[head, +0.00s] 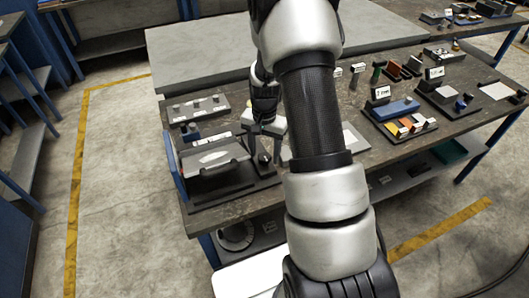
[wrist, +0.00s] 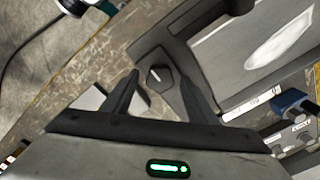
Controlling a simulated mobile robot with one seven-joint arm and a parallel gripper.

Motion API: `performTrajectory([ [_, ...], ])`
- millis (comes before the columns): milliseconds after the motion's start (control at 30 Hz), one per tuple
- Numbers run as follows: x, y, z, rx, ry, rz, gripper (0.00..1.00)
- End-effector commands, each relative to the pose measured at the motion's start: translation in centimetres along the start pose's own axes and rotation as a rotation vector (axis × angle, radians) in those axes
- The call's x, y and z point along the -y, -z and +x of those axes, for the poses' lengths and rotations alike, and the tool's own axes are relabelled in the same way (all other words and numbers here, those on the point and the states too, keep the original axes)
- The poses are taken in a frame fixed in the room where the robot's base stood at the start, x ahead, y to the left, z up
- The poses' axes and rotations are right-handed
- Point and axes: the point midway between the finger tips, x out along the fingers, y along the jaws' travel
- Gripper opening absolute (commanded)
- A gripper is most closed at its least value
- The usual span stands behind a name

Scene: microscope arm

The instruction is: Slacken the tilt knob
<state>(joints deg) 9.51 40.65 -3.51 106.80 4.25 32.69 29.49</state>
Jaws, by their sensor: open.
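A small dark knob (wrist: 158,77) with a pointed, ridged face sits on a dark base plate (wrist: 148,42) in the wrist view; I take it for the tilt knob. My gripper (wrist: 158,82) is open, with one finger on each side of the knob in the picture. I cannot tell whether the fingers reach down to its height, and no contact shows. In the head view my gripper (head: 264,146) points down over the right part of the black fixture (head: 215,191), and the knob is not clear there.
The fixture carries a tilted grey panel (head: 213,157) with a pale oval, left of my gripper. A grey block with knobs (head: 199,107) stands behind. A black tray (head: 402,137) with coloured blocks is to the right. Bare tabletop (head: 222,214) runs along the front edge.

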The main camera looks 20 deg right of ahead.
Motion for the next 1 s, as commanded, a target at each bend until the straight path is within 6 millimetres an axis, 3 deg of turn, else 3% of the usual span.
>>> performTrajectory([
  [333,0.01,0.02,0.39,-0.001,0.000,0.000,0.51],
  [567,0.01,0.01,0.37,0.000,0.000,0.000,0.13],
  [1000,0.02,0.01,0.43,-0.001,0.000,-0.095,0.12],
])
